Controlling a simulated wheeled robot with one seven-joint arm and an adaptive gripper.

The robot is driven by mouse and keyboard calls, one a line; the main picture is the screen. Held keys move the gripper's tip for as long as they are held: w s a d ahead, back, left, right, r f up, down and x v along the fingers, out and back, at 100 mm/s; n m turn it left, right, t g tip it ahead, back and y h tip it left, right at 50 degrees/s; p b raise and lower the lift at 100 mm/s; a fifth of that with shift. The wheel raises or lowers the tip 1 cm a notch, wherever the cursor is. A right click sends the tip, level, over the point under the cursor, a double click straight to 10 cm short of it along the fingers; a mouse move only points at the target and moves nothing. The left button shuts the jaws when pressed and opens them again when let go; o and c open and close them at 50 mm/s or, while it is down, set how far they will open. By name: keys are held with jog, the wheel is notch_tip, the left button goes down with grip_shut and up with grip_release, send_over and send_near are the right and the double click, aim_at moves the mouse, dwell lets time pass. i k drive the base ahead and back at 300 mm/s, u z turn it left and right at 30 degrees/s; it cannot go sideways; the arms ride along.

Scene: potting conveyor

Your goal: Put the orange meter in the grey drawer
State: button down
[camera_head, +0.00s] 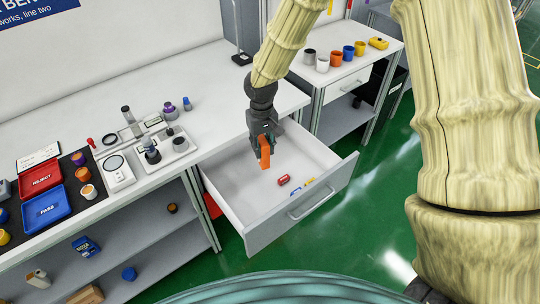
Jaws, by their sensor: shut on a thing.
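The orange meter (265,154) is held in my gripper (263,140), which is shut on it. It hangs over the open grey drawer (237,197); I cannot tell its exact height above the drawer floor. The drawer is pulled out from under the white bench, and its front panel with a handle faces the lower right. Inside the drawer lie a red item (283,180), a blue item (296,191) and a yellow item (310,182), toward the front. The back and left of the drawer floor look bare.
The white bench (215,95) carries a scale (115,170), small bottles, a red tray (40,178) and a blue tray (47,208). A second table (345,62) with coloured cups stands at the back right. Shelves below the bench hold boxes. The green floor right of the drawer is clear.

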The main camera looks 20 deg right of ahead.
aim_at(268, 207)
jog(key=z, duration=2.3)
jog(key=k, duration=0.95)
jog(key=u, duration=1.7)
jog(key=i, duration=0.5)
